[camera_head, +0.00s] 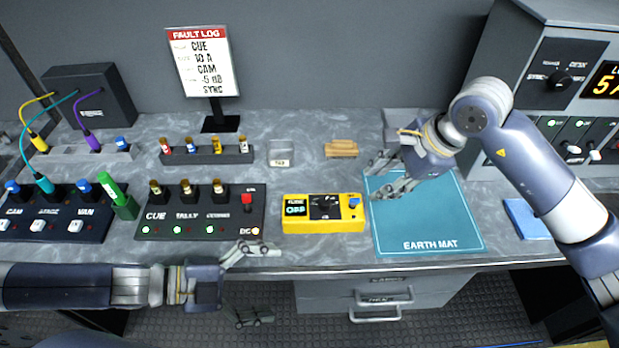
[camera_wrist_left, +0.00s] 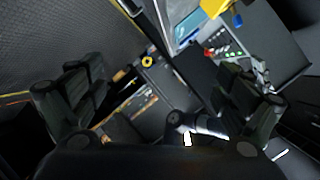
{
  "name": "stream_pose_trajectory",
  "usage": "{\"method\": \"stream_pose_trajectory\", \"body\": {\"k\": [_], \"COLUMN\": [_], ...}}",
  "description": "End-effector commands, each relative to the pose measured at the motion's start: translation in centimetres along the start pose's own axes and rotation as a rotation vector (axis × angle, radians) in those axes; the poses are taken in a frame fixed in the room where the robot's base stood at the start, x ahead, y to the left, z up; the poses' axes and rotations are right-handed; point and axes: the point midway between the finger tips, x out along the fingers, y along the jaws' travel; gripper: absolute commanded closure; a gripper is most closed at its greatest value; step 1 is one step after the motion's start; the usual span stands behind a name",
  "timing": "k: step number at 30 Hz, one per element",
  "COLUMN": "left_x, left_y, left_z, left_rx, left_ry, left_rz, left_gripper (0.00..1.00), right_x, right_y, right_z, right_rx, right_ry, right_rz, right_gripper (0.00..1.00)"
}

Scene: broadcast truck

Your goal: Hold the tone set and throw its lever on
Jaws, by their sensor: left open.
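The tone set is a yellow box (camera_head: 323,226) on the bench in the head view, with a small lit display at its left, a black panel in the middle and a blue lever (camera_head: 354,203) at its right end. A yellow block at the top edge of the left wrist view (camera_wrist_left: 214,8) looks like the same box. My left gripper (camera_head: 254,284) is open and empty, in front of the bench edge, left of and nearer than the tone set. My right gripper (camera_head: 386,175) has its fingers apart with nothing seen between them, over the earth mat, right of and behind the tone set.
The teal earth mat (camera_head: 428,228) lies right of the tone set. A black fuse panel (camera_head: 200,225) with a red switch stands close on its left. A clear box (camera_head: 281,154) and a wooden block (camera_head: 341,149) lie behind it. Drawers (camera_head: 380,296) are below the bench edge.

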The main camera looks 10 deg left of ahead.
Motion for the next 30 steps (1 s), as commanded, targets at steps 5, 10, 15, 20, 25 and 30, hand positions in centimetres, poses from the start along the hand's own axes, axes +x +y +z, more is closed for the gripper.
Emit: {"method": "stream_pose_trajectory", "body": {"k": [5,10,15,20,25,30], "left_x": [4.5,6.6,7.4,8.4,10.1,11.8], "left_y": [-9.3,-18.8,-25.3,-28.6,-29.4,-27.6], "left_z": [0.9,3.2,5.9,7.9,8.8,8.5], "left_rx": [0.094,0.089,-0.003,-0.121,-0.253,-0.372], "left_ry": [-0.074,-0.22,-0.377,-0.507,-0.624,-0.734], "left_rz": [-0.148,-0.309,-0.394,-0.382,-0.27,-0.063], "left_gripper": [0.06,0.06,0.06,0.06,0.06,0.06], "right_x": [0.0,0.0,0.0,0.0,0.0,0.0], "right_y": [0.0,0.0,0.0,0.0,0.0,0.0], "right_z": [0.0,0.0,0.0,0.0,0.0,0.0], "right_rx": [0.0,0.0,0.0,0.0,0.0,0.0], "right_ry": [0.0,0.0,0.0,0.0,0.0,0.0], "right_rz": [0.0,0.0,0.0,0.0,0.0,0.0], "right_gripper": [0.67,0.67,0.67,0.67,0.67,0.67]}}
